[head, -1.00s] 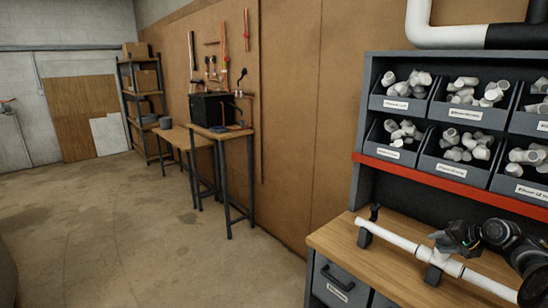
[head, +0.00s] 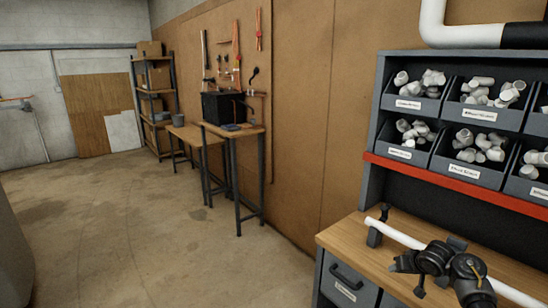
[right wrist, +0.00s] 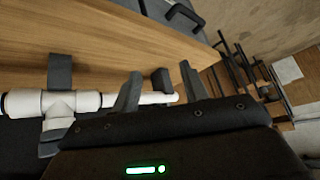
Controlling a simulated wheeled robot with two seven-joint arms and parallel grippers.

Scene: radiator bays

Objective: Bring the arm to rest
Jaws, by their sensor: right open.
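My right gripper (head: 410,275) is over the front of the wooden workbench (head: 345,240) at the lower right of the head view. In the right wrist view its two fingers (right wrist: 160,90) stand apart with nothing held between them. A white pipe (head: 403,236) lies in dark holders on the bench behind the gripper, partly hidden by my arm. The right wrist view shows the pipe (right wrist: 155,98) beyond the fingers and its white tee fitting (right wrist: 60,103) at the left. My left gripper is not in view.
A grey rack with bins of white fittings (head: 470,120) and a red rail (head: 455,182) rises behind the bench. A drawer (head: 345,280) is under the front edge. Open floor (head: 140,230) lies left, with small tables (head: 235,135) along the wall.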

